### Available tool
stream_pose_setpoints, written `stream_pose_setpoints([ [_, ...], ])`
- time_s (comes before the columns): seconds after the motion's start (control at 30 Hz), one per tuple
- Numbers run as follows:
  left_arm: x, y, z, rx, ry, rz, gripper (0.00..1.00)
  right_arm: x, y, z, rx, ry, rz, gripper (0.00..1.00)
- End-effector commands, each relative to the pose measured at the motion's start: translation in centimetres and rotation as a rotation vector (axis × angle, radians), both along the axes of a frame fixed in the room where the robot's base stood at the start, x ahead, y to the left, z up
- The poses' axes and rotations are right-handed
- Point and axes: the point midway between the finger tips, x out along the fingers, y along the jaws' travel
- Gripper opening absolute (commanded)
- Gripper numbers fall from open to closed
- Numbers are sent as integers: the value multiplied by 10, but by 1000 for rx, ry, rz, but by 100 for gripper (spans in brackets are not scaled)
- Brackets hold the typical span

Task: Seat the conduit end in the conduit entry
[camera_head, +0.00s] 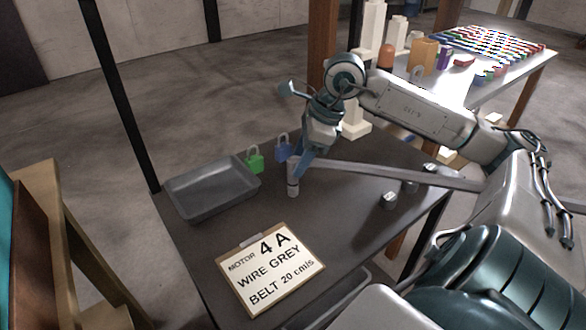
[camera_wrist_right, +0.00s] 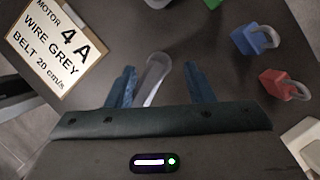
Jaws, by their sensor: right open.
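A long grey conduit (camera_head: 400,175) runs across the right part of the dark table toward my right gripper (camera_head: 305,165). In the right wrist view the conduit's rounded end (camera_wrist_right: 155,72) lies between the two blue fingers of the right gripper (camera_wrist_right: 161,88), nearer the left finger. The fingers are apart, with gaps beside the conduit, so the gripper is open. A small pale cylinder (camera_head: 293,186) stands just below the fingers in the head view. I cannot make out which thing is the conduit entry. My left gripper is out of view.
A grey tray (camera_head: 212,205), green padlock (camera_head: 255,162) and blue padlock (camera_head: 283,150) lie left of the gripper. A red padlock (camera_wrist_right: 284,85) shows in the wrist view. A clipboard (camera_head: 270,270) lies in front. Small metal cylinders (camera_head: 389,201) stand at right.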

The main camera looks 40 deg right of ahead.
Motion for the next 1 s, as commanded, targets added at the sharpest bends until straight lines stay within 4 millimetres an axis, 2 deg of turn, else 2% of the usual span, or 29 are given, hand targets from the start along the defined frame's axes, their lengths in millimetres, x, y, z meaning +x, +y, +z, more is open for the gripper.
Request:
stream_pose_setpoints([
  [0.4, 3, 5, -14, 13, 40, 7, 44, 11, 12, -29, 3, 0, 0, 48],
  [0.73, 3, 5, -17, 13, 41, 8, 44, 12, 12, -33, 0, 0, -1, 48],
  [0.77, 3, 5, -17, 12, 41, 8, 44, 12, 12, -33, 0, 0, -1, 44],
  [0.9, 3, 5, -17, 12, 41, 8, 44, 12, 13, -33, 0, 0, -1, 17],
  [1.0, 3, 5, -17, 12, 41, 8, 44, 12, 13, -33, 0, 0, -1, 0],
])
